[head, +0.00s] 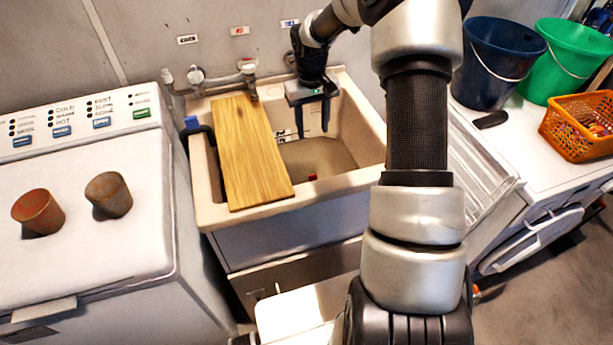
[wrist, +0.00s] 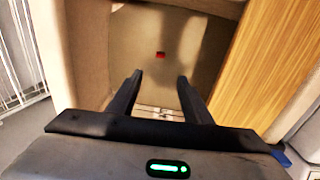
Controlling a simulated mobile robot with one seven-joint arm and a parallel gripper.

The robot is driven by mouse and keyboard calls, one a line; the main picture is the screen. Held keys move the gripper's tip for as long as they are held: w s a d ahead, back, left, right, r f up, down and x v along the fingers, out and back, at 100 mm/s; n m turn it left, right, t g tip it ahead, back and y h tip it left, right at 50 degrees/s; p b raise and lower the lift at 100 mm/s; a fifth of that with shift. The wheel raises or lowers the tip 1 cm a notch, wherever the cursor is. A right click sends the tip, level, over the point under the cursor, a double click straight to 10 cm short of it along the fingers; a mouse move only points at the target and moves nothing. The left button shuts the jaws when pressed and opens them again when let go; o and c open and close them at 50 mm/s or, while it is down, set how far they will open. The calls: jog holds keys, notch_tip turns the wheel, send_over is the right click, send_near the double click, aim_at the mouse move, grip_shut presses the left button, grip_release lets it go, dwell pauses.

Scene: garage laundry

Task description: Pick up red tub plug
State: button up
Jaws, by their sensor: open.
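The red tub plug (head: 312,177) is a small red piece low inside the utility sink (head: 217,217), partly hidden by the sink's front wall in the head view. In the wrist view the plug (wrist: 160,55) shows as a small red and dark spot on the basin floor, beyond the fingertips. My gripper (head: 313,134) is over the sink's basin, to the right of the wooden board. In the wrist view my gripper (wrist: 158,78) has its two fingers apart with nothing between them. The plug is apart from the fingers.
A wooden board (head: 250,150) covers the sink's left part, leaving the right part open. Taps (head: 196,76) stand at the back wall. A washing machine with two brown cups (head: 38,212) is left. A blue bucket (head: 495,65), green bucket (head: 568,60) and orange basket (head: 580,128) are right.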

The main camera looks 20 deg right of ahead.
aim_at(313, 175)
jog(key=f, duration=1.2)
jog(key=w+d+f, duration=0.1)
jog(key=f, duration=0.5)
jog(key=shift+f+b, duration=0.1)
jog(key=shift+b, duration=0.3)
notch_tip(313, 175, down, 5)
jog(key=shift+a+f, duration=0.1)
jog(key=shift+a, duration=0.05)
jog(key=c, duration=1.1)
